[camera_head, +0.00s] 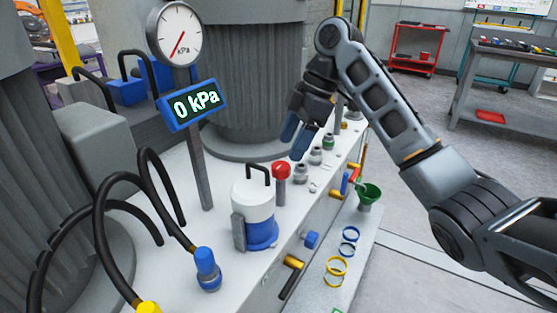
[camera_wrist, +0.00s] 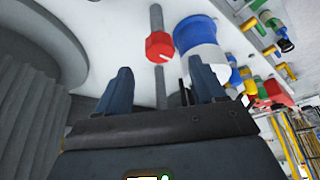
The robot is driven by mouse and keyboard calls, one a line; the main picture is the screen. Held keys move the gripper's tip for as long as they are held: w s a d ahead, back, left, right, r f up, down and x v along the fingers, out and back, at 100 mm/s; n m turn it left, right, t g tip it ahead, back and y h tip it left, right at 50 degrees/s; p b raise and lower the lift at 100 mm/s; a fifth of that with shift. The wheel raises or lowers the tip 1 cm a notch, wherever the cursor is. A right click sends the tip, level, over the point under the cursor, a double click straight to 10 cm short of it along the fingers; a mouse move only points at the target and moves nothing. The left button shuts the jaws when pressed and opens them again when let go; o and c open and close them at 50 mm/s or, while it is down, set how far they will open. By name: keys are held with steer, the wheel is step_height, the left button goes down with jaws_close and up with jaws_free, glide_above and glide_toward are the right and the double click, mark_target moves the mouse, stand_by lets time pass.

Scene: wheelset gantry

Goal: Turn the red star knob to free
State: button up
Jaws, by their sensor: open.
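The red star knob (camera_head: 281,170) stands on a grey stem on the white bench top, just behind the white-and-blue canister. In the wrist view the red knob (camera_wrist: 160,47) shows a small white mark on its edge and lies ahead of the fingertips, between their lines. My gripper (camera_head: 297,136) is above and behind the knob in the head view, with blue fingers pointing down, apart from it. In the wrist view my gripper (camera_wrist: 161,82) has its two fingers spread with nothing between them. I cannot read any label at the knob.
The white-and-blue canister (camera_head: 254,215) stands close in front of the knob. A dial gauge (camera_head: 174,35) on a post carries a display (camera_head: 194,104) reading 0 kPa. Black hoses arch at the left. Several small fittings and a green funnel (camera_head: 368,194) are to the right.

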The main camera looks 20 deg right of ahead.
mark_target(281, 165)
steer(key=x, duration=0.5)
steer(key=shift+a+f+b, duration=0.1)
steer(key=shift+f+b, duration=0.2)
steer(key=shift+c, duration=0.3)
steer(key=c, duration=1)
